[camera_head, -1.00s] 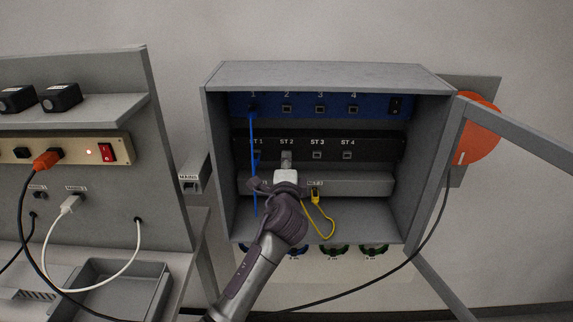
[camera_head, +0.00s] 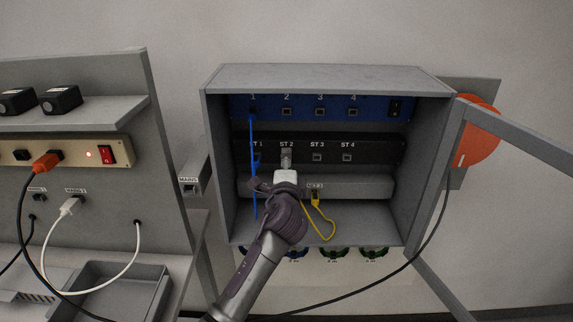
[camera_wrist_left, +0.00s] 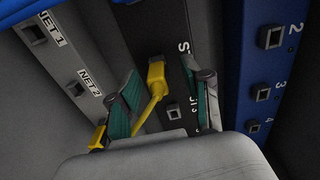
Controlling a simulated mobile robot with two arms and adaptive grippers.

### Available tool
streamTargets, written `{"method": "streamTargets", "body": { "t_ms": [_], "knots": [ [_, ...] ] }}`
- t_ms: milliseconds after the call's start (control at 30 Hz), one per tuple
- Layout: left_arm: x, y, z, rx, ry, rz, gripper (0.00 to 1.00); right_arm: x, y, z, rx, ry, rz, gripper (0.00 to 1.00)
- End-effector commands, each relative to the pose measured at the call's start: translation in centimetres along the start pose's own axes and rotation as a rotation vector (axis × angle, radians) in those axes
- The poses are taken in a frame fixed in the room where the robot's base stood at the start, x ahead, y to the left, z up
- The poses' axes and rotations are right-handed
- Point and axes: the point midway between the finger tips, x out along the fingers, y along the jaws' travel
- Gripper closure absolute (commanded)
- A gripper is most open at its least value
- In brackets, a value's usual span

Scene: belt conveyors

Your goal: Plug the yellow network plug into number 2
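My left gripper (camera_wrist_left: 163,95) is inside the grey cabinet, in front of the lower strips. In the wrist view its two teal-padded fingers stand apart. The yellow network plug (camera_wrist_left: 156,75) shows between and beyond the fingertips, at the black ST strip. Its yellow cable runs back between the fingers. I cannot tell if it is fully seated there. The cable's other yellow end (camera_wrist_left: 98,137) is at the NET strip; it also shows in the head view (camera_head: 315,198). Port number 2 (camera_head: 287,112) on the blue panel looks empty; it also shows in the wrist view (camera_wrist_left: 270,38). My right gripper is not in view.
A blue cable (camera_head: 252,150) hangs from port 1, left of my gripper. The cabinet door (camera_head: 445,175) stands open at the right. A black cable (camera_head: 415,250) passes below. A workbench with a power strip (camera_head: 80,150) stands at the left.

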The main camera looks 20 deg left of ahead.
Motion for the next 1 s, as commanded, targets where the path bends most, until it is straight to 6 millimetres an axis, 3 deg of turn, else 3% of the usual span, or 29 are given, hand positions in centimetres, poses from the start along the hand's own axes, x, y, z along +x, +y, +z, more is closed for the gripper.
{"method": "streamTargets", "body": {
  "t_ms": [267, 700, 1000],
  "knots": [
    [-0.9, 0.1, 0.0, 0.000, 0.000, 0.001, 0.51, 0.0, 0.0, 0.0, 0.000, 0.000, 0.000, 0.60],
    [-9.6, 0.1, 0.0, -0.001, 0.001, 0.001, 0.51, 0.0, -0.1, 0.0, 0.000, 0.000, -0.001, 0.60],
    [-12.0, 0.0, 0.0, 0.000, 0.000, 0.000, 0.51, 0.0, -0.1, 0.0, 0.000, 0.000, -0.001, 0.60]
  ]
}}
